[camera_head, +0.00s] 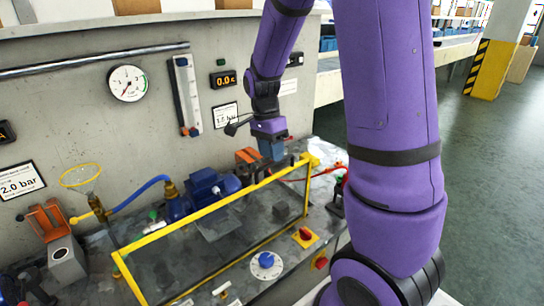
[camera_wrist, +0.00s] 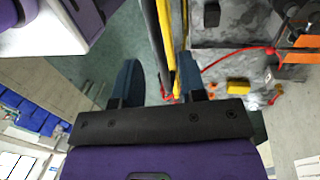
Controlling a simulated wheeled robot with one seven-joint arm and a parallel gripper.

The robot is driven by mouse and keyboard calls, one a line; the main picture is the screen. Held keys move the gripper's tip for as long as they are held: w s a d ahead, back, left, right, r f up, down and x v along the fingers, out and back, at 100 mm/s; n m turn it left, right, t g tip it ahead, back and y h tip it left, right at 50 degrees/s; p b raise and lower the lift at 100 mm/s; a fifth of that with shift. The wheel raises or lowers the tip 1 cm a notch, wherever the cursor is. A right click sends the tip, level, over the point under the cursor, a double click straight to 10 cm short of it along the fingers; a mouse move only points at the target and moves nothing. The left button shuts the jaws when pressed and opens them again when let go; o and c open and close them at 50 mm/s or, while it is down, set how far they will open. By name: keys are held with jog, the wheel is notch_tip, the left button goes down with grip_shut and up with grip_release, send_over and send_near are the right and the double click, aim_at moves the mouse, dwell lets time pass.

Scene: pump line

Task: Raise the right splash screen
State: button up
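A splash screen with a yellow frame and clear panel (camera_head: 210,208) stands along the front of the pump bench. Its yellow top bar slopes from lower left to upper right. My gripper (camera_head: 272,152) points down near the bar's right end in the head view. In the wrist view, my gripper's two dark blue fingers (camera_wrist: 160,64) are spread wide. A yellow bar of the frame (camera_wrist: 164,35) shows in the gap between them, closer to the right finger. I cannot tell whether the fingertips reach down to the bar. Nothing is gripped.
Behind the screen are a blue pump (camera_head: 203,188), a blue hose (camera_head: 140,192) and orange clamps (camera_head: 45,222). A blue dial (camera_head: 266,262) and a red knob (camera_head: 305,233) sit on the front. A red hose (camera_wrist: 225,58) runs near the right finger. Floor is open at right.

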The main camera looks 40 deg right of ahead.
jog(key=shift+s+f, duration=0.2)
jog(key=shift+f, duration=0.65)
grip_shut()
jog(key=shift+w+r, duration=0.1)
jog(key=shift+r, duration=0.55)
grip_release()
notch_tip(320, 180, up, 11)
jog(key=w, duration=0.2)
jog(key=shift+f, duration=0.15)
